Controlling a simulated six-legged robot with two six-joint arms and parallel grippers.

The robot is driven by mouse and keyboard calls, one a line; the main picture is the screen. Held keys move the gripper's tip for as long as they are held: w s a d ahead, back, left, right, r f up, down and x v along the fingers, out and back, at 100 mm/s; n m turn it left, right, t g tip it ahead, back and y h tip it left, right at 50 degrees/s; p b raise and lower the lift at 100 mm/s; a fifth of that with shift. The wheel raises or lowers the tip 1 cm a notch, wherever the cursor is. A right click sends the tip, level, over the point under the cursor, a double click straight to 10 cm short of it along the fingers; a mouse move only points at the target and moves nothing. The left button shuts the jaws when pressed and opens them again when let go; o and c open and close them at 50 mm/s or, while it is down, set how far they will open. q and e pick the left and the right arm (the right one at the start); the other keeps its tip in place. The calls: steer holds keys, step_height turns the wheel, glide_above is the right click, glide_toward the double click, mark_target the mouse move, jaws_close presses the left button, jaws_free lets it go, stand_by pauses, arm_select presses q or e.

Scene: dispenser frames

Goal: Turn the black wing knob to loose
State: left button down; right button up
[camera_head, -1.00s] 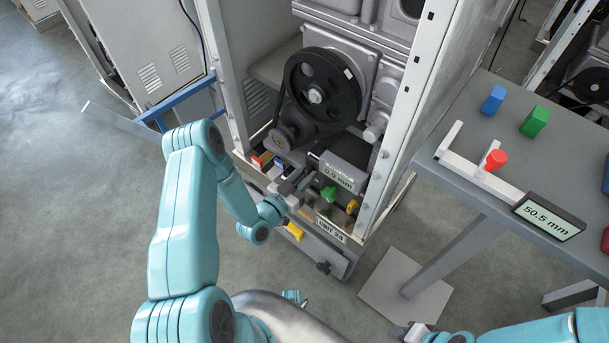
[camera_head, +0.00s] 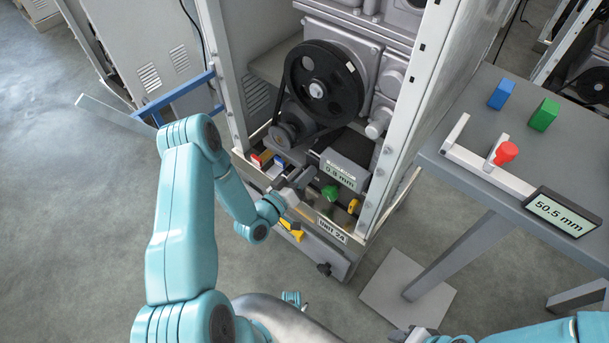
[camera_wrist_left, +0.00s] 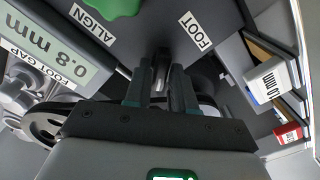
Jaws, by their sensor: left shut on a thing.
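In the left wrist view, the black wing knob (camera_wrist_left: 161,62) is dark and mostly hidden between the fingers, beside the FOOT label. My left gripper (camera_wrist_left: 160,88) is shut on it. In the head view, my left gripper (camera_head: 301,181) reaches into the bottom of the open cabinet, where the knob cannot be made out clearly. The FOOT GAP display (camera_wrist_left: 42,45) reads 0.8 mm. My right gripper (camera_head: 412,334) is only partly visible at the bottom edge of the head view; its fingers are unclear.
A green knob (camera_head: 330,192) marked ALIGN and a yellow knob (camera_head: 353,206) are close to my left gripper. A black pulley (camera_head: 318,90) with a belt stands above. Cabinet posts (camera_head: 400,110) flank the opening. A table (camera_head: 450,170) with blocks and a gauge is at right.

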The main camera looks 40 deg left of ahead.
arm_select(q)
steer(key=n, duration=0.2)
steer(key=n+b, duration=0.1)
steer(key=n, duration=0.2)
steer(key=shift+f+n, duration=0.2)
steer(key=shift+n, duration=0.1)
steer(key=n+b, duration=0.1)
steer(key=n, duration=0.3)
steer(key=shift+n, duration=0.4)
steer(key=c, duration=1.1)
jaws_free()
steer(key=s+a+p, duration=0.1)
steer(key=s, duration=1.5)
steer(key=shift+s+a, duration=0.15)
